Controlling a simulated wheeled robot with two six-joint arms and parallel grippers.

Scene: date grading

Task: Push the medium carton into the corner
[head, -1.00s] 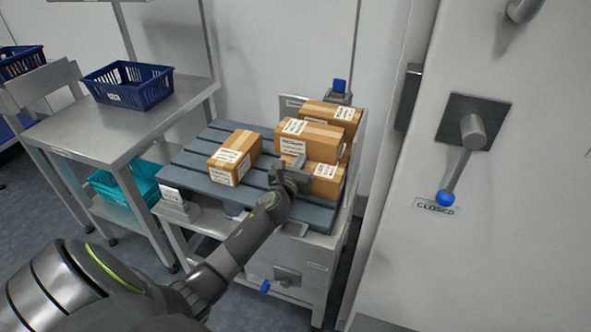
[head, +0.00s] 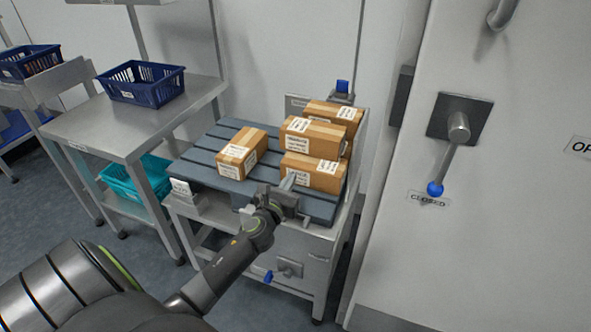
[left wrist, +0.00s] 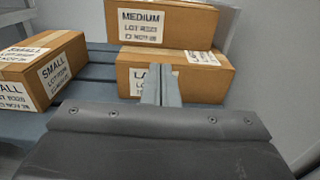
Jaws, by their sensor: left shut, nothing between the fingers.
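The medium carton (head: 313,135), brown with tape and a white label reading MEDIUM, is at the right of the slatted grey pallet. It also shows at the top of the left wrist view (left wrist: 165,20). It shows above and behind the front carton (head: 315,172), whose label starts with "LA" in the left wrist view (left wrist: 205,78); whether it rests on that carton I cannot tell. My left gripper (head: 288,184) is shut and empty, in front of the front carton and covering part of its label in the left wrist view (left wrist: 160,84). My right gripper is out of view.
A small carton (head: 242,152) stands left on the pallet (head: 200,160), with bare slats around it. Another carton (head: 338,112) is behind the medium one. A backstop panel (head: 296,103) rises at the pallet's back. A steel table with a blue basket (head: 142,84) is left.

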